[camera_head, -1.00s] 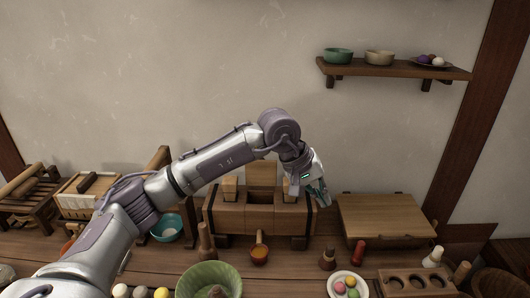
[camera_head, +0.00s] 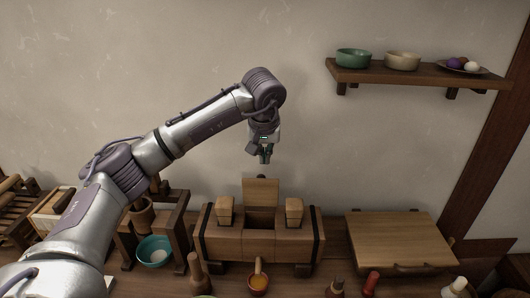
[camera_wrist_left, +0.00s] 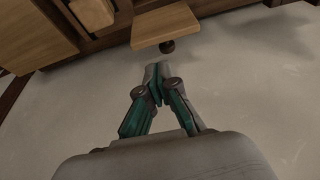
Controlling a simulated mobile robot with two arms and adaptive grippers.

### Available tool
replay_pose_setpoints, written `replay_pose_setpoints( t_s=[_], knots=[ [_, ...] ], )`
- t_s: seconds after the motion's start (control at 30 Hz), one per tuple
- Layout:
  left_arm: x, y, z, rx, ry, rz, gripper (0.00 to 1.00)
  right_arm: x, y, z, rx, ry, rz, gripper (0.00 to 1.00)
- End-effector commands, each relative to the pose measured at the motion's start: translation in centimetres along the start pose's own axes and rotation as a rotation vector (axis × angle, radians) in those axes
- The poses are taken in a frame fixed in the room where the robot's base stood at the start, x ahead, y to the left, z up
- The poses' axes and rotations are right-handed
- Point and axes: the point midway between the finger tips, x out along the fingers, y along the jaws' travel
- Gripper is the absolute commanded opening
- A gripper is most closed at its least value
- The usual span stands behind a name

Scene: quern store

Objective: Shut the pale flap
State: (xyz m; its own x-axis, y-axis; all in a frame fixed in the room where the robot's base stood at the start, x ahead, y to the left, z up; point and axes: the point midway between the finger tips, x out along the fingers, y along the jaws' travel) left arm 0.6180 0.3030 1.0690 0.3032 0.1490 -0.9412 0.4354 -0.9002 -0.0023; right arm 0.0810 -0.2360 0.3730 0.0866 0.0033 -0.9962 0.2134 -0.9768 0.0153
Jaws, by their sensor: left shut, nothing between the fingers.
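The pale flap (camera_head: 261,192) stands raised at the back of the wooden box (camera_head: 227,245), behind its dark middle opening. In the left wrist view the flap (camera_wrist_left: 165,25) is a light board with a dark round knob (camera_wrist_left: 167,46) near its edge. My left gripper (camera_head: 265,160) hangs above the flap near the wall, apart from it. Its fingers are shut and empty, as the left wrist view shows (camera_wrist_left: 157,72). My right gripper is in neither view.
Small wooden blocks (camera_head: 225,209) (camera_head: 294,211) stand on either side of the opening. A teal bowl (camera_head: 154,252) is to the left and a wide wooden board (camera_head: 400,240) to the right. A wall shelf (camera_head: 420,75) is at upper right. The wall between is bare.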

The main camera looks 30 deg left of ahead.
Motion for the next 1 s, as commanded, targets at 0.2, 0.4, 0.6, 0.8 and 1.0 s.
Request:
replay_pose_setpoints(
  t_s=[0.2,0.4,0.6,0.8,1.0],
  knots=[
    [4.1,0.0,0.1,0.0,-0.004,0.0,0.0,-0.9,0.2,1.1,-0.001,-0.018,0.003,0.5],
    [6.5,0.1,0.0,0.0,-0.002,0.002,0.0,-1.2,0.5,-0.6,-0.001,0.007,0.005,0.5],
    [7.2,0.1,0.0,0.0,-0.001,0.002,0.0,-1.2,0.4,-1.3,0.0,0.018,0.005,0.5],
    [7.2,0.1,0.0,0.0,0.0,0.002,0.0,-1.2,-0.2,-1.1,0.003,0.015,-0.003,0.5],
    [7.3,0.2,-0.1,0.001,0.013,0.002,0.0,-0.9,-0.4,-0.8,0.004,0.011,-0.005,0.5]
  ],
)
